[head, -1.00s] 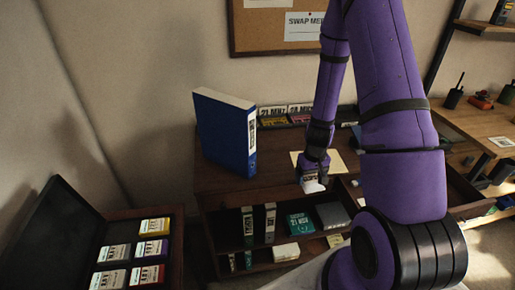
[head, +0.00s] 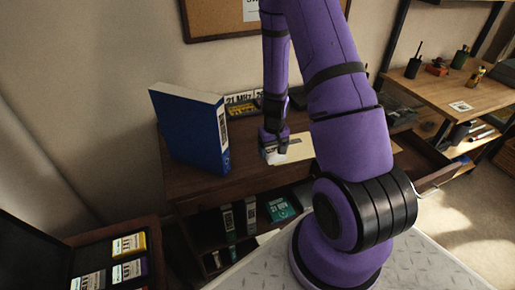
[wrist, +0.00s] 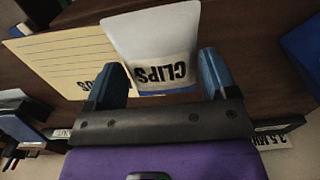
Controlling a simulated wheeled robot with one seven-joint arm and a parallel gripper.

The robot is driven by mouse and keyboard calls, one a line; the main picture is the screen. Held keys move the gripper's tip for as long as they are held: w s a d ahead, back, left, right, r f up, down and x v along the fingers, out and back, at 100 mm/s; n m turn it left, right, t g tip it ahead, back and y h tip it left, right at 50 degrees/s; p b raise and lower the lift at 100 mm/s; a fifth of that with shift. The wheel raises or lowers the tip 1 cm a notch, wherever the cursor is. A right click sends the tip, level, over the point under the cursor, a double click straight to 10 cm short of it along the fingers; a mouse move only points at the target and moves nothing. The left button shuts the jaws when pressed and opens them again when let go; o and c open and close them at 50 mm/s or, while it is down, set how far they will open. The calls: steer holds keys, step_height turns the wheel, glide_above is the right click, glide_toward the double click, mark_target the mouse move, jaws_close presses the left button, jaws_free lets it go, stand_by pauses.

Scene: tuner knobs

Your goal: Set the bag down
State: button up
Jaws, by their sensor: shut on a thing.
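A small white bag (wrist: 152,38) printed CLIPS, with a blue lower band, is between the two blue fingers of my gripper (wrist: 158,78) in the wrist view. The gripper is shut on it. In the head view the bag (head: 271,155) hangs below my gripper (head: 274,140), over the dark wooden desk top (head: 205,180). It is just left of a pale yellow card (head: 298,150); in the wrist view the card (wrist: 68,62) lies beside the bag, lettering partly hidden. I cannot tell whether the bag touches the desk.
A blue binder (head: 192,130) stands upright left of the bag. Labelled boxes (head: 240,103) line the back of the desk. Shelves below hold upright cases and a teal box (head: 279,208). An open case (head: 110,268) with labelled packs sits at the lower left.

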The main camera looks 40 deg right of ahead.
steer(key=w, duration=0.2)
steer(key=w+a, duration=0.1)
steer(key=w, duration=0.3)
steer(key=shift+w+a+f, duration=0.15)
steer(key=shift+w+f, duration=0.25)
steer(key=shift+f, duration=1.7)
steer(key=o, duration=0.8)
step_height(320, 180, up, 12)
steer(key=shift+r, duration=0.1)
